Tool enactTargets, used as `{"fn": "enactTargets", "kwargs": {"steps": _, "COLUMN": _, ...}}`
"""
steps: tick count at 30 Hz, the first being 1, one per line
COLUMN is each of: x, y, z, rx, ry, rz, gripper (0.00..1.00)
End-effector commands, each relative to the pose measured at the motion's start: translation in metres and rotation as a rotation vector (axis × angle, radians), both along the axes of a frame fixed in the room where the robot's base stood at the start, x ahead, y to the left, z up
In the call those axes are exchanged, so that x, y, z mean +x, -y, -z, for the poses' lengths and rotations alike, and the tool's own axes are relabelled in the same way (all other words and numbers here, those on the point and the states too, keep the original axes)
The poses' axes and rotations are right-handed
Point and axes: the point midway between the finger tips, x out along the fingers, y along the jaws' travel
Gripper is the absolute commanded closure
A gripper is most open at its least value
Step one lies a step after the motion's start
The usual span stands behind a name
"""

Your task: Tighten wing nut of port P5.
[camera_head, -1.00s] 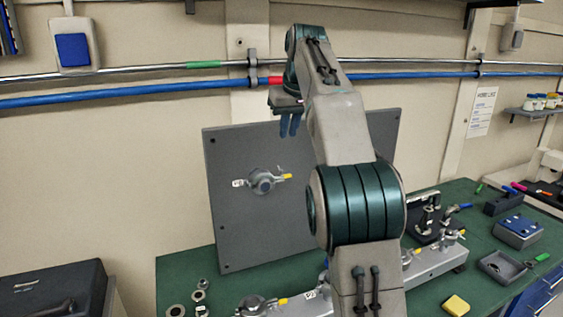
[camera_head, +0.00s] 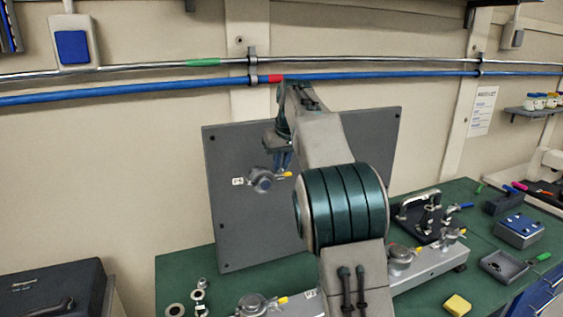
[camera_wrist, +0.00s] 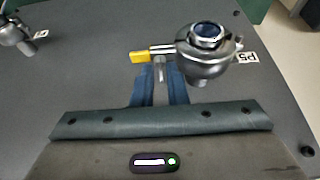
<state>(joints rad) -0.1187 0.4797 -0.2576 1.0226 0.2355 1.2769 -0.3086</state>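Port P5 is a round silver clamp with a dark glassy centre (camera_wrist: 205,50), on a grey upright panel. Its P5 label shows beside it in the wrist view. A metal screw with a yellow end (camera_wrist: 139,57) sticks out of its side; the yellow part also shows in the head view (camera_head: 285,174). My gripper (camera_wrist: 160,72) has its two blue fingers apart, close to the screw, with a small silver piece visible between them. Whether they touch it cannot be told. In the head view my gripper (camera_head: 282,160) is just above the yellow end.
The grey panel (camera_head: 228,230) stands on the green bench. Another silver port (camera_wrist: 14,32) shows at the wrist view's upper left. A grey rail block with more clamps (camera_head: 425,265) lies to the right. A blue pipe (camera_head: 130,93) runs along the wall.

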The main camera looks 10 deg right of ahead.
Motion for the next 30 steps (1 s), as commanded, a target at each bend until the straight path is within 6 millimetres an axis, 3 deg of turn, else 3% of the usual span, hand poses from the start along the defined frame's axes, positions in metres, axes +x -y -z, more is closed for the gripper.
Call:
{"fn": "enactTargets", "kwargs": {"steps": 1, "x": 0.0000, "y": 0.0000, "z": 0.0000, "rx": 0.000, "ry": 0.000, "rz": 0.000, "gripper": 0.87}}
{"fn": "enactTargets", "kwargs": {"steps": 3, "x": 0.0000, "y": 0.0000, "z": -0.0001, "rx": 0.000, "ry": 0.000, "rz": 0.000, "gripper": 1.00}}
{"fn": "enactTargets", "kwargs": {"steps": 17, "x": -0.0003, "y": -0.0008, "z": -0.0014, "rx": -0.002, "ry": -0.001, "rz": 0.048, "gripper": 1.00}}
{"fn": "enactTargets", "kwargs": {"steps": 30, "x": -0.0001, "y": -0.0051, "z": -0.0035, "rx": -0.003, "ry": -0.001, "rz": 0.381, "gripper": 1.00}}
